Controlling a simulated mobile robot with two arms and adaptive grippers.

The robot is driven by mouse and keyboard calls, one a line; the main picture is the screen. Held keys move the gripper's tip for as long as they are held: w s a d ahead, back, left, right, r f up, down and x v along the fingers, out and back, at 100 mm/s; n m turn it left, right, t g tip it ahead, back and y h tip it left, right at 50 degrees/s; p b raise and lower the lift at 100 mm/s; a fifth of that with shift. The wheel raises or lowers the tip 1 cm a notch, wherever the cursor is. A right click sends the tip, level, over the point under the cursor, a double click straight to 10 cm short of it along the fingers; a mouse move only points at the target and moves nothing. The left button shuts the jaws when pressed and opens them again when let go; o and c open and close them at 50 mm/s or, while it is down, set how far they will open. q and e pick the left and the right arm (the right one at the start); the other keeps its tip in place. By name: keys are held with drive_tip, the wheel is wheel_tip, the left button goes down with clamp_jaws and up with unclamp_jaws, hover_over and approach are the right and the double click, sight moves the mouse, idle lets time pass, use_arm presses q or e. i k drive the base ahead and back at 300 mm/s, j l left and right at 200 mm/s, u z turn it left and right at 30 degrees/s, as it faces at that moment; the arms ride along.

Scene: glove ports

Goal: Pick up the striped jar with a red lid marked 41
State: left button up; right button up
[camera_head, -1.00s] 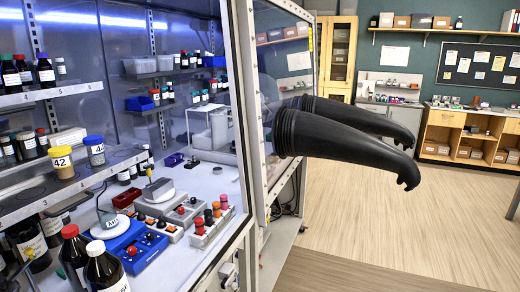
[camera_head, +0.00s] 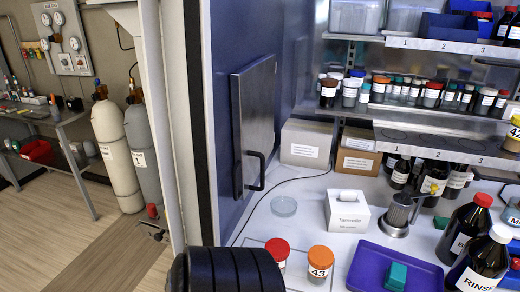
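A jar with a red lid (camera_head: 277,247) stands on the white work surface at the bottom centre. Its lower body is mostly hidden behind a black ribbed glove cuff (camera_head: 225,270), and I cannot read a number or make out stripes on it. An orange-lidded jar (camera_head: 320,263) labelled 43 stands just to its right, close by. A jar marked 42 (camera_head: 513,138) is cut off at the right edge, on the shelf. Neither of my grippers is in view.
A purple tray (camera_head: 365,270) holding a teal block lies right of the jars. Dark bottles (camera_head: 478,262) crowd the right. A white Tannisville box (camera_head: 347,212), a clear dish (camera_head: 284,206) and a metal pot (camera_head: 398,214) stand behind. A blue wall with a handled door (camera_head: 253,130) bounds the left.

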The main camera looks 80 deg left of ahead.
sight(280, 249)
drive_tip(key=u, duration=2.2)
